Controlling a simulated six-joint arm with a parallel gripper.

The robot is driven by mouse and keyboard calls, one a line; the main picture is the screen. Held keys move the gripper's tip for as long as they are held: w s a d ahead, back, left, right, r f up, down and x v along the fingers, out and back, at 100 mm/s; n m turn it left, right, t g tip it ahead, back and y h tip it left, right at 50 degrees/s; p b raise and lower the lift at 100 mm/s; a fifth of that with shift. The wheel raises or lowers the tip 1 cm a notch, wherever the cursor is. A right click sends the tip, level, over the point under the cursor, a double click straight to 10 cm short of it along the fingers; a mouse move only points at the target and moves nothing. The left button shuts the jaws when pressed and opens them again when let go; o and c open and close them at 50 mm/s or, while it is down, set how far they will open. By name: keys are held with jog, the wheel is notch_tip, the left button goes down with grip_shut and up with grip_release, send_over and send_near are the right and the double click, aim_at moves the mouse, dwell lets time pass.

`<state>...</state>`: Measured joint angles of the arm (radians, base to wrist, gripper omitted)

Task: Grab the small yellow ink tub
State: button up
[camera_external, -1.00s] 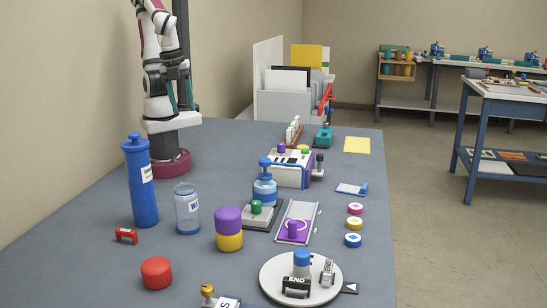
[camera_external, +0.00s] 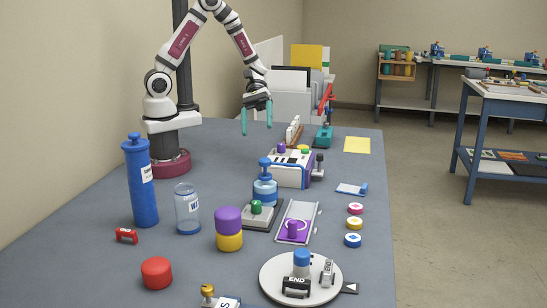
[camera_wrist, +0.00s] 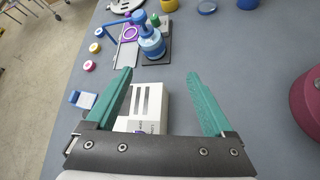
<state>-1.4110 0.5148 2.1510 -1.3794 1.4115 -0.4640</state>
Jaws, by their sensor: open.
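The small yellow ink tub (camera_external: 355,222) stands near the right edge of the table, between a pink tub (camera_external: 355,208) and a blue tub (camera_external: 353,240). In the wrist view the yellow tub (camera_wrist: 94,47) is at the upper left, again between the pink tub (camera_wrist: 89,65) and the blue tub (camera_wrist: 99,32). My gripper (camera_external: 257,126) points down above the far part of the table, well away from the tubs. Its teal fingers (camera_wrist: 159,76) are spread apart with nothing held between them.
A white box-shaped machine (camera_external: 290,174) stands between my gripper and the tubs; it shows below the fingers in the wrist view. A blue pump bottle (camera_external: 265,190), a grey tray (camera_external: 312,211) and a blue-and-white block (camera_external: 352,189) are nearby. A round white turntable (camera_external: 325,293) is in front.

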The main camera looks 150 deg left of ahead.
jog(key=s+a+f+n+t+y, duration=0.1)
jog(key=s+a+f+n+y, duration=0.1)
jog(key=s+a+n+y, duration=0.1)
jog(key=s+a+f+n+t+y, duration=0.1)
jog(key=s+a+f+n+y, duration=0.2)
jog(key=s+a+n, duration=0.3)
jog(key=s+a+f+n+t+y, duration=0.1)
jog(key=s+a+f+n+y, duration=0.2)
jog(key=s+a+n, duration=0.2)
jog(key=shift+a+f+y, duration=0.15)
jog(key=shift+a+y, duration=0.15)
jog(key=shift+a, duration=0.55)
jog(key=x, duration=1.5)
jog(key=shift+a, duration=0.4)
jog(key=shift+r, duration=0.2)
grip_shut()
